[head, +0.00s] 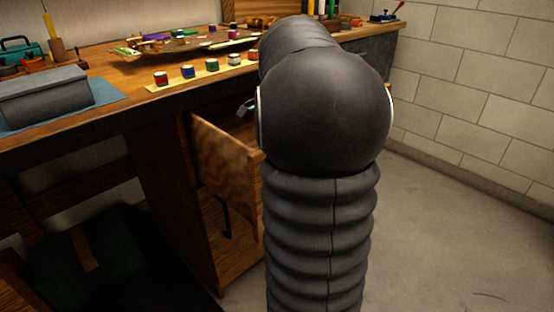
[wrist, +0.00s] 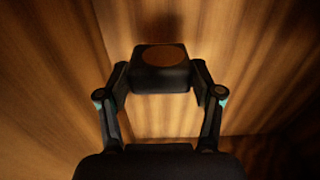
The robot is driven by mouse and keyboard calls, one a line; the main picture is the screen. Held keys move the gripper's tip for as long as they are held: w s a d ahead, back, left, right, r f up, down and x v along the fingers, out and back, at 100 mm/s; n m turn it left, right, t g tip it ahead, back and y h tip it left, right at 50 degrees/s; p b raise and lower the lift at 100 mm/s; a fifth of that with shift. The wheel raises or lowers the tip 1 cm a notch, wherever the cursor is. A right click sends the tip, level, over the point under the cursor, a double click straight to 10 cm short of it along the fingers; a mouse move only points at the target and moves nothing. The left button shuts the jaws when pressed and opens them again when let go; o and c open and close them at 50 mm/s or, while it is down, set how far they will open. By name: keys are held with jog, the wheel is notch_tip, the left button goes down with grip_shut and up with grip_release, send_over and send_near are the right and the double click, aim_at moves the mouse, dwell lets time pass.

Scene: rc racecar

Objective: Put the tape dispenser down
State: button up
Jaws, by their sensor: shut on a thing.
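The tape dispenser (wrist: 161,57), a small black block with a round brown top, sits between my fingers in the wrist view. My gripper (wrist: 160,78) is shut on it, one finger at each side. Wooden surfaces surround it, and a dark shadow falls on the wood just beyond it. I cannot tell whether it touches the wood below. In the head view, a bit of my gripper shows at the open drawer (head: 228,160), and my arm hides the rest. The tape dispenser cannot be seen there.
The workbench (head: 125,70) carries several paint jars (head: 188,72) on a yellow strip, a grey box (head: 45,95) on a blue mat, and a teal toolbox (head: 17,52). A lower drawer (head: 228,235) is under the open one. The floor (head: 450,240) at right is clear.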

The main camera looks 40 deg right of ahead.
jog(key=shift+f, duration=2.05)
jog(key=shift+f, duration=0.15)
jog(key=o, duration=1.3)
notch_tip(320, 180, up, 12)
jog(key=shift+r+p, duration=0.15)
jog(key=shift+p, duration=0.4)
